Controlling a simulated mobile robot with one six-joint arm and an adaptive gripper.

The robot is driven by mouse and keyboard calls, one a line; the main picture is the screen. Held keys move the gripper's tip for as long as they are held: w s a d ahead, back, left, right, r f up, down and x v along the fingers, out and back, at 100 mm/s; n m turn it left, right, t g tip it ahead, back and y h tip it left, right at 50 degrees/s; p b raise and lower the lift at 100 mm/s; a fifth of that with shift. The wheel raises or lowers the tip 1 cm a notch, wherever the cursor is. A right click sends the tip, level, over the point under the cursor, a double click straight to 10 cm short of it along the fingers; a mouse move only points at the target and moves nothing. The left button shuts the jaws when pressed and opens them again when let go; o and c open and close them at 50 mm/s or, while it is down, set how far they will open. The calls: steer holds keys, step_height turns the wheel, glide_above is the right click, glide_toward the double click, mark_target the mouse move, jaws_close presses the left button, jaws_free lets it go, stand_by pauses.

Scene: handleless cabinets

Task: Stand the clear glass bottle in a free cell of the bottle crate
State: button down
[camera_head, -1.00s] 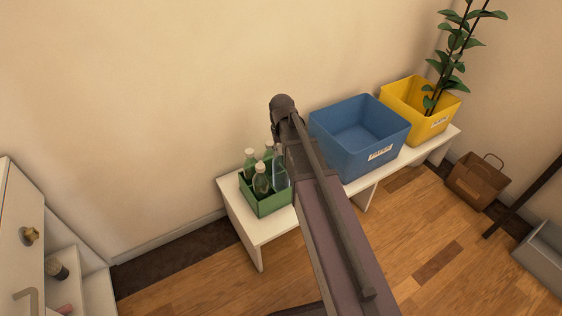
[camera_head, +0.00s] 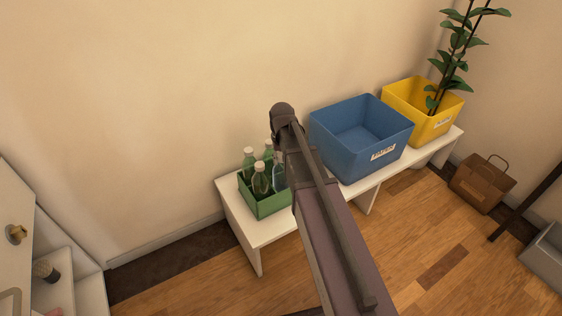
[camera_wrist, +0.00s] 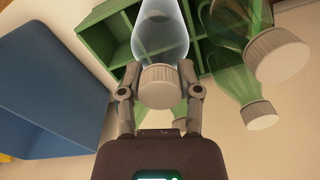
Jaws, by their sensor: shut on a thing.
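My gripper (camera_wrist: 157,82) is shut on the clear glass bottle (camera_wrist: 160,32) near its pale cap, with a finger on each side. The bottle's body extends away from the gripper over the green bottle crate (camera_wrist: 96,42). I cannot tell whether its base is inside a cell. In the head view the clear bottle (camera_head: 278,176) shows partly beside my arm, at the right side of the crate (camera_head: 268,209). My arm hides the gripper there. Green bottles (camera_head: 261,182) with pale caps stand in the crate. The wrist view shows empty cells at its left part.
The crate stands on the left end of a white bench (camera_head: 232,212). A blue bin (camera_head: 362,140) and a yellow bin (camera_head: 425,110) stand farther right on it. Green bottles (camera_wrist: 245,40) are close to the gripper's right side.

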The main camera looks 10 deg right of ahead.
steer(key=shift+f, duration=0.15)
steer(key=shift+c, duration=1.4)
jaws_free()
steer(key=shift+r, duration=0.2)
step_height(320, 180, up, 12)
steer(key=p, duration=1.2)
steer(key=s, duration=1.6)
steer(key=shift+a, duration=0.15)
